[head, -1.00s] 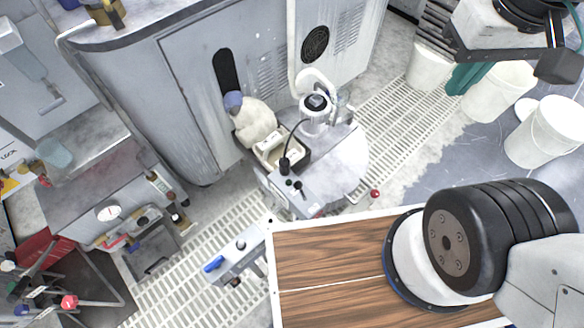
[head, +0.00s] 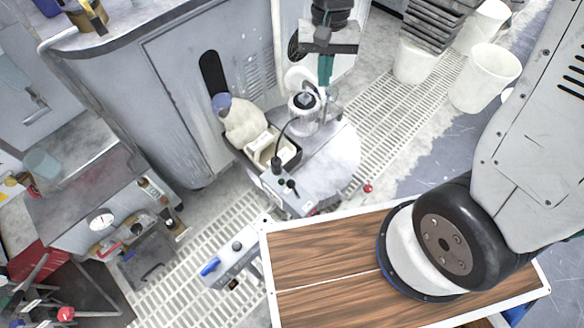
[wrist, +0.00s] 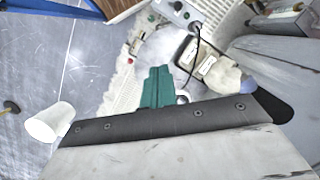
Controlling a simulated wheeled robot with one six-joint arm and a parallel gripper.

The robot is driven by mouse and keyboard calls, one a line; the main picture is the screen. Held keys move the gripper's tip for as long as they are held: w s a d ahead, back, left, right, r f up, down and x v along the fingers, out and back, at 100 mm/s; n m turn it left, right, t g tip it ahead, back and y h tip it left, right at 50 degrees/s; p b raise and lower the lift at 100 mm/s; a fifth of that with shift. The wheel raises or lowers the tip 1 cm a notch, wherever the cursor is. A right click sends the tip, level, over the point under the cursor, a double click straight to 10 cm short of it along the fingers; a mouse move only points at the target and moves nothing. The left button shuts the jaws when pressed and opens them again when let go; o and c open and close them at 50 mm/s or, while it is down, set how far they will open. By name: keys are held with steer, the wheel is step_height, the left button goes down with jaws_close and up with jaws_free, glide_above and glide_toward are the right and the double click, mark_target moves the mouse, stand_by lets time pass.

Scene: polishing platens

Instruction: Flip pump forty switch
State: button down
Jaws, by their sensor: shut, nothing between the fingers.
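A grey control box (head: 289,191) with dark knobs or switches stands in front of the round pale platen (head: 335,158). It also shows at the top of the wrist view (wrist: 178,12). A second grey box (head: 232,256) with a blue lever (head: 210,267) and a dark knob sits lower left. No label is readable, so I cannot tell which switch is pump forty. My gripper (head: 325,78), with teal fingers, is shut and empty. In the head view it appears above and right of the control box, near the white machine head. The teal fingers (wrist: 156,88) are together in the wrist view.
A cream bottle with a blue cap (head: 240,120) and a tray (head: 272,150) stand beside the platen, with a black cable nearby. The grey cabinet (head: 180,100) rises behind. White buckets (head: 484,78) stand at right on the floor. A sink bench (head: 90,205) is at left.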

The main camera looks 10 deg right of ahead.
mark_target(294, 189)
steer(key=w+a+f+m+g, duration=0.1)
steer(key=a+f, duration=0.2)
steer(key=f, duration=0.7)
steer(key=a+f+m+g, duration=0.1)
steer(key=a+f, duration=0.2)
steer(key=f, duration=0.7)
steer(key=shift+w+a+h, duration=0.35)
steer(key=shift+a+h, duration=0.05)
steer(key=shift+f, duration=0.15)
steer(key=s+f, duration=0.2)
steer(key=f, duration=0.1)
steer(key=s+f, duration=0.2)
steer(key=f, duration=0.1)
steer(key=s+a+f, duration=0.1)
steer(key=s+f, duration=0.1)
steer(key=shift+s+f, duration=0.1)
steer(key=shift+f, duration=0.3)
steer(key=shift+s+a, duration=0.15)
steer(key=shift+s, duration=0.45)
